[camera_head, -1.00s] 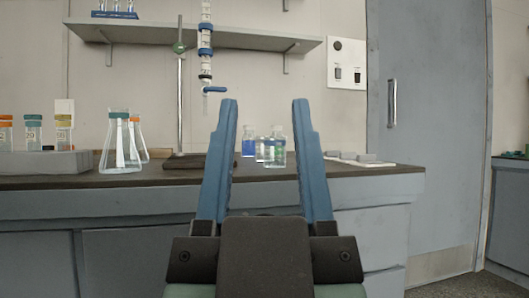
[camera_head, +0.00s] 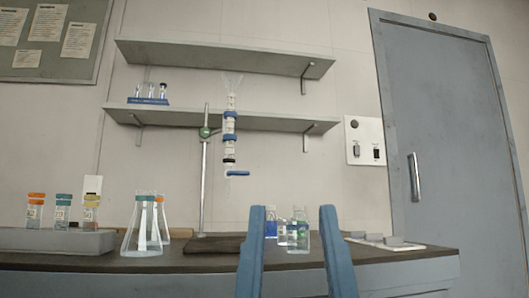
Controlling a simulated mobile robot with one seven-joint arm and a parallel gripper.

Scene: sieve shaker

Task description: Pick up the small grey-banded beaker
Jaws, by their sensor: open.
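A small clear vessel (camera_head: 282,233), which seems to be the grey-banded beaker, stands on the bench among other glassware. It is partly hidden by the bottle beside it, and its band is too small to make out clearly. My gripper (camera_head: 298,210) is open and empty, its two blue fingers pointing up at the bottom of the view. The glassware shows in the gap between the fingers, farther back. The fingers do not appear to touch any of it.
A burette (camera_head: 229,135) hangs on a stand to the left. Conical flasks (camera_head: 143,232) and a vial rack (camera_head: 50,241) are farther left; flat pieces (camera_head: 385,240) lie right.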

